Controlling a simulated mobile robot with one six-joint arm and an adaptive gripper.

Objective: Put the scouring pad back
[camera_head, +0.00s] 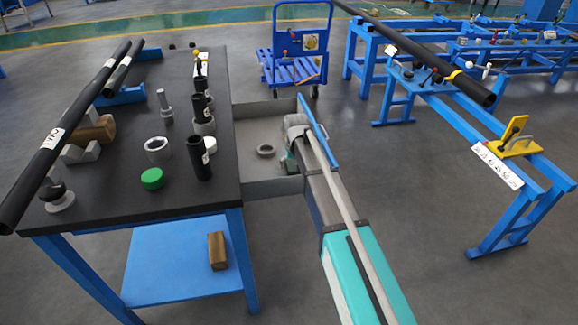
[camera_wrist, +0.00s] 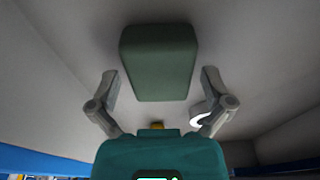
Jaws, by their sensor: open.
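The scouring pad (camera_wrist: 158,62) is a dark green block with rounded edges. In the wrist view it lies on the pale floor of the open drawer (camera_head: 262,187). My gripper (camera_wrist: 160,82) is open, with one finger to each side of the pad's near part and gaps on both sides. The pad's far part extends beyond the fingertips. In the head view my arm reaches over the drawer's right side, and my gripper there is largely hidden. A small greenish patch beside it may be the pad.
The drawer's blue front (camera_head: 318,132) stands close to my arm. The dark worktop (camera_head: 130,205) holds black tubes, a green cap (camera_head: 152,179) and fittings. A blue cart (camera_head: 293,67) stands behind.

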